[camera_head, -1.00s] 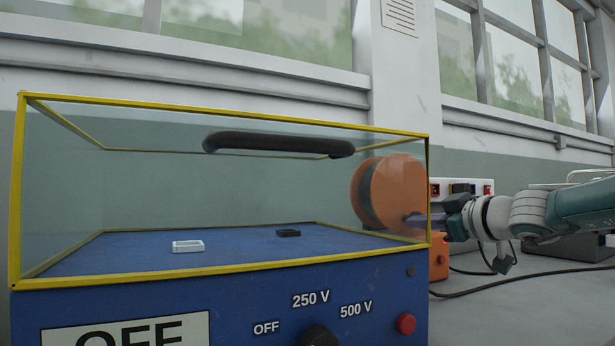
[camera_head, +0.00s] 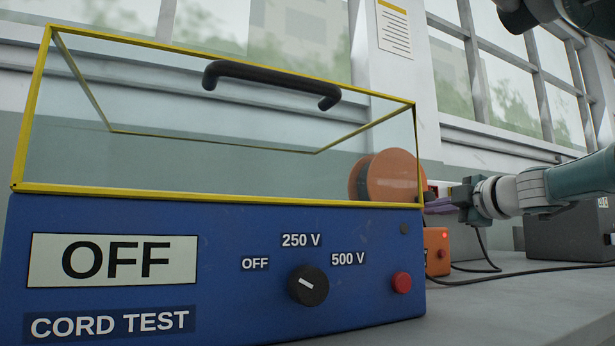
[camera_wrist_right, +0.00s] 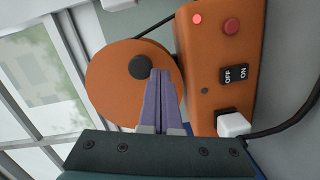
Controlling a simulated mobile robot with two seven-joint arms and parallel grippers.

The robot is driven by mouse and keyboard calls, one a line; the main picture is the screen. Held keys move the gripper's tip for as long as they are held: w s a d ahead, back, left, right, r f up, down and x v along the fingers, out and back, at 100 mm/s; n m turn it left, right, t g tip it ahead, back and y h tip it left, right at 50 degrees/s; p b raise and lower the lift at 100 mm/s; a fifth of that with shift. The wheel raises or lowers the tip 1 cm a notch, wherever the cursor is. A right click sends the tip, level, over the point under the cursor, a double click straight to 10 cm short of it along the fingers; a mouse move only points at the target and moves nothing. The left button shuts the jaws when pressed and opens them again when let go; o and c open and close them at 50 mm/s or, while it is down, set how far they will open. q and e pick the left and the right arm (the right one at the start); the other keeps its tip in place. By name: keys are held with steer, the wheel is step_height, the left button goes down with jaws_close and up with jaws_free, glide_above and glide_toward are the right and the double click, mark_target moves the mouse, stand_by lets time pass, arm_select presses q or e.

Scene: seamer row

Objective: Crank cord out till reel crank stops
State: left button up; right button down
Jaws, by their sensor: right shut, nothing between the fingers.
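The orange cord reel (camera_head: 392,176) stands behind the right end of the blue cord tester, with dark cord wound on its left part. In the right wrist view the reel's orange disc (camera_wrist_right: 118,88) carries a dark round crank knob (camera_wrist_right: 142,67). My right gripper (camera_head: 432,206) comes in from the right at the reel. In the right wrist view its purple fingers (camera_wrist_right: 160,75) are shut with nothing between them, their tips beside or just below the knob; I cannot tell whether they touch it. My left gripper is not in view.
The blue tester (camera_head: 220,270) with its clear yellow-edged cover fills the left and front. An orange switch box (camera_head: 436,252) with a lit red lamp stands beside the reel. A black cable (camera_head: 520,277) runs over the grey bench. A dark grey box (camera_head: 567,234) stands at right.

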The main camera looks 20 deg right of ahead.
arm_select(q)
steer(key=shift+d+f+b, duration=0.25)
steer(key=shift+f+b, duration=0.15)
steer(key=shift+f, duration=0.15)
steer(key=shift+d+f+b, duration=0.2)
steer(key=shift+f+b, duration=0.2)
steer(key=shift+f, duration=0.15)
arm_select(e)
steer(key=shift+d+r+n, duration=0.35)
steer(key=shift+d+n, duration=0.15)
steer(key=shift+n, duration=0.6)
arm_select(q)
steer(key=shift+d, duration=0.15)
